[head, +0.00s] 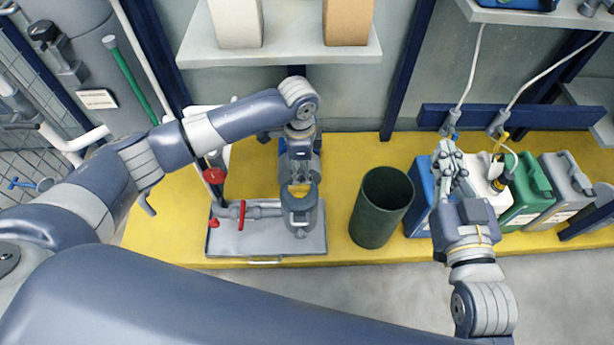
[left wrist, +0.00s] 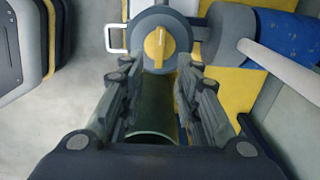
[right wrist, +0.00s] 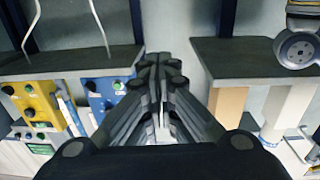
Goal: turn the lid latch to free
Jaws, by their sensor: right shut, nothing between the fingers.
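The lid latch (left wrist: 160,47) is a yellow knob on a round grey lid (left wrist: 137,30). In the left wrist view its grip runs roughly up and down the picture, with a pale mark near its top. In the head view only a little of the latch (head: 299,188) shows above the grey housing (head: 299,212). My left gripper (left wrist: 158,78) is open, its fingers apart and pointing towards the latch. I cannot tell whether they touch it. My right gripper (head: 448,160) is shut and empty, in front of the canisters.
The housing stands over a grey tray (head: 225,241) beside a pipe with red handles (head: 242,214). A dark green bin (head: 368,225) stands to its right. Blue, white, green (head: 528,195) and grey canisters line the yellow platform (head: 340,160). A shelf (head: 285,55) overhangs behind.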

